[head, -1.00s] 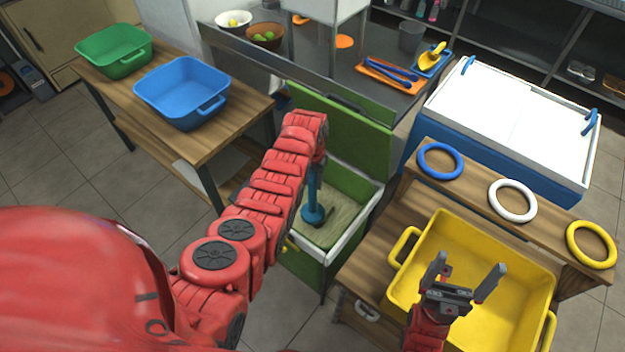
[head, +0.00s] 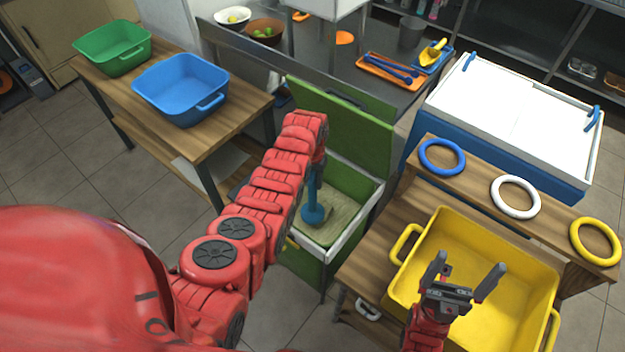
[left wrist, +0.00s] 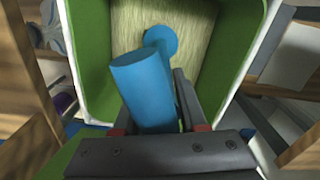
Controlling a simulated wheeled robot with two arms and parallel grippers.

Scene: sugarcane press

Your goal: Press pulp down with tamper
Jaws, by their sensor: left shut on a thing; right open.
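The blue tamper (head: 313,212) stands in the green bin (head: 348,183), its round foot on or just above the pale fibrous pulp (head: 325,228); I cannot tell if it touches. In the left wrist view the tamper's thick handle (left wrist: 145,85) is between my left gripper's fingers (left wrist: 160,110), with its foot over the pulp (left wrist: 200,45) beyond. My left gripper (head: 316,165) is shut on the tamper, mostly hidden behind my red arm in the head view. My right gripper (head: 462,272) is open and empty above the yellow tub (head: 420,290).
The bin's green lid (head: 340,125) stands raised at its back. A wooden table with a blue tub (head: 180,90) and a green tub (head: 112,46) is at left. Blue, white and yellow rings (head: 515,196) lie on a wooden shelf at right. A white-topped chest (head: 515,115) stands behind.

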